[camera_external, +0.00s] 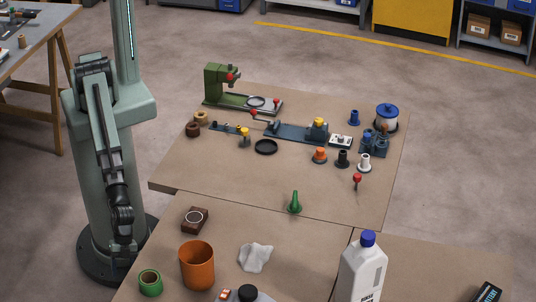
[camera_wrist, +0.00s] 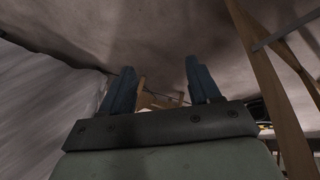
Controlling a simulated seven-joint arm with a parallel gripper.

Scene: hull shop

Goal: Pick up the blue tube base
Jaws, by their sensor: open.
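The blue tube base (camera_external: 354,117) is small, with a narrow upright neck on a wider foot. It stands at the back right of the far tabletop in the external view, left of a glass jar with a blue lid. Similar tube bases in orange (camera_external: 320,156), black (camera_external: 342,158) and white (camera_external: 365,162) stand nearer the front. My gripper (camera_wrist: 160,68) shows in the wrist view with two dark blue fingers apart and nothing between them. My arm hangs folded at the left of the external view, well away from the blue tube base, which is not in the wrist view.
A blue-lidded jar (camera_external: 386,119) and a blue multi-tube block (camera_external: 374,143) stand close to the blue tube base. A green press (camera_external: 216,86) and a long blue vise-like fixture (camera_external: 290,132) lie to its left. A green cone (camera_external: 295,202) stands near the front edge.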

